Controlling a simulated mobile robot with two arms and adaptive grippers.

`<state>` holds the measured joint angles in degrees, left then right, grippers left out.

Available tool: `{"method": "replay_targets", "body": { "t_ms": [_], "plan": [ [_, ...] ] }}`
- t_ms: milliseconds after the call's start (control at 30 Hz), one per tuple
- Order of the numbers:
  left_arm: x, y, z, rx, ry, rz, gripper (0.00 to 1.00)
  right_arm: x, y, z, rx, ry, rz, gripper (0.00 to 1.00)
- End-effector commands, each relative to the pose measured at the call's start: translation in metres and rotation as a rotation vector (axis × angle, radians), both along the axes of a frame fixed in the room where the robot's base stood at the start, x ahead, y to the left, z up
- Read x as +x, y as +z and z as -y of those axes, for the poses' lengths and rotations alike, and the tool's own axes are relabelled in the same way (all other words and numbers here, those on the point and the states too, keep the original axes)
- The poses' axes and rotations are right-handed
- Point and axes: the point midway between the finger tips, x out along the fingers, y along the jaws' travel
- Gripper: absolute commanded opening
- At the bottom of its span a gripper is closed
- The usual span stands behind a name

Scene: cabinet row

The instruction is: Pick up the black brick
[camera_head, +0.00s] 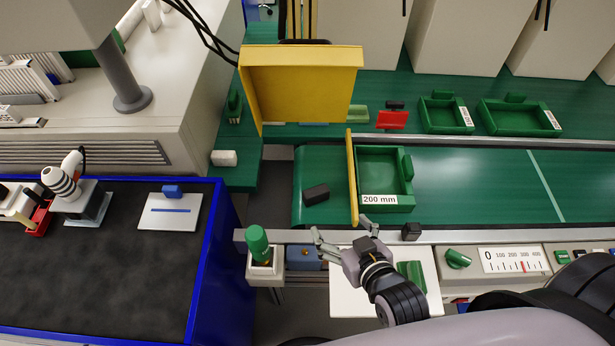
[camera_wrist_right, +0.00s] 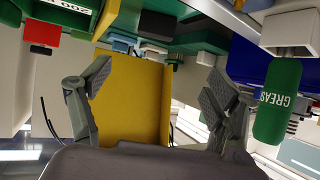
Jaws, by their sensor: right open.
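The black brick (camera_head: 316,194) lies on the left end of the green conveyor belt (camera_head: 465,185), left of the yellow upright plate (camera_head: 351,178). My right gripper (camera_head: 340,229) is open and empty. In the head view it is below and slightly right of the brick, near the belt's front rail, and apart from the brick. Its two spread fingers also show in the wrist view (camera_wrist_right: 157,80), with nothing between them but the yellow panel behind. A dark block near the top of the wrist view may be the brick; I cannot tell. My left gripper is not in view.
A green tray marked 200 mm (camera_head: 384,164) stands right of the yellow plate. A large yellow panel (camera_head: 300,85) rises behind the belt's left end. A green grease bottle (camera_head: 257,243) stands in a holder left of my gripper. The belt right of the tray is clear.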

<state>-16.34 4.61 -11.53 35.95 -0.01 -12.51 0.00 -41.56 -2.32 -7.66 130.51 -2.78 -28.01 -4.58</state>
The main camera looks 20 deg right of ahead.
Motion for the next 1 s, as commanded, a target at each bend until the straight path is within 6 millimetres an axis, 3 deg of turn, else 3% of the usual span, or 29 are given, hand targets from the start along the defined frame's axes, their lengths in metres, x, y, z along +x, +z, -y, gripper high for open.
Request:
{"method": "replay_targets", "body": {
  "t_ms": [200,533,1000],
  "plan": [
    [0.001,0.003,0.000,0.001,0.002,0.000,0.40,0.019,-0.009,-0.002,0.000,0.000,0.001,0.82],
    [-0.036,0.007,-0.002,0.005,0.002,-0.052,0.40,0.082,-0.044,-0.009,0.000,0.000,-0.001,0.82],
    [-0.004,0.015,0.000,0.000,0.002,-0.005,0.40,0.125,-0.067,-0.008,-0.001,0.000,0.000,0.82]
  ]
}}
